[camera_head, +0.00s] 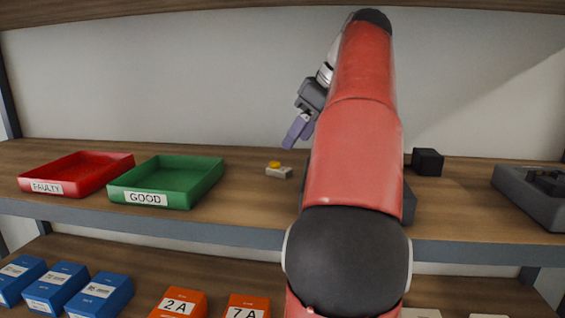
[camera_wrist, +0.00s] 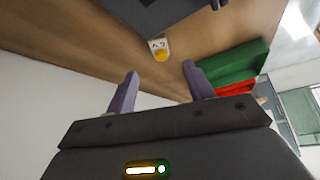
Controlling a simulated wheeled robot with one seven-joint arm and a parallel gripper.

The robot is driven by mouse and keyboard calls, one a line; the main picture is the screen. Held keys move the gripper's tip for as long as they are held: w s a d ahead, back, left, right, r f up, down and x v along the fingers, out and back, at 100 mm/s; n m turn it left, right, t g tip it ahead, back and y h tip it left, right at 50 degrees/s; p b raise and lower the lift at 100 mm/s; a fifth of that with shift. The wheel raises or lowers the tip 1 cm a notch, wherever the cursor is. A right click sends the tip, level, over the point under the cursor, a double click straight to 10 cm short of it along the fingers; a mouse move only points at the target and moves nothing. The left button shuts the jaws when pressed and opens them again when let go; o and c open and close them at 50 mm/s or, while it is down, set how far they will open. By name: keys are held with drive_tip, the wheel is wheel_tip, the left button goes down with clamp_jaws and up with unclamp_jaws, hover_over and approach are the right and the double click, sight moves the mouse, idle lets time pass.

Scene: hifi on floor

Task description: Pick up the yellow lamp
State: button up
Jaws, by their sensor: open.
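The yellow lamp (camera_head: 275,165) is a small yellow dome on a light grey base, standing on the wooden shelf to the right of the green tray. It also shows in the wrist view (camera_wrist: 160,54), beyond the fingertips and between them. My gripper (camera_head: 297,131) is above the shelf, up and slightly right of the lamp in the head view. In the wrist view its two purple fingers (camera_wrist: 160,82) are spread apart with nothing between them. The gripper is apart from the lamp. My red arm hides part of the shelf behind it.
A green tray marked GOOD (camera_head: 205,185) and a red tray marked FAULTY (camera_head: 92,190) stand left of the lamp. A black cube (camera_head: 428,161) and a dark grey fixture (camera_head: 530,195) stand to the right. A lower shelf holds blue boxes (camera_head: 100,294) and orange boxes (camera_head: 180,302).

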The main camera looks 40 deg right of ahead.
sight(280, 168)
drive_tip(key=shift+w+f, duration=0.2)
drive_tip(key=shift+f, duration=0.1)
drive_tip(key=b+x, duration=0.1)
drive_tip(key=x, duration=0.6)
drive_tip(key=shift+s+f+b, duration=0.1)
drive_tip(key=shift+s+b, duration=0.15)
drive_tip(key=shift+b, duration=0.15)
drive_tip(key=shift+c, duration=0.2)
drive_tip(key=c, duration=1.1)
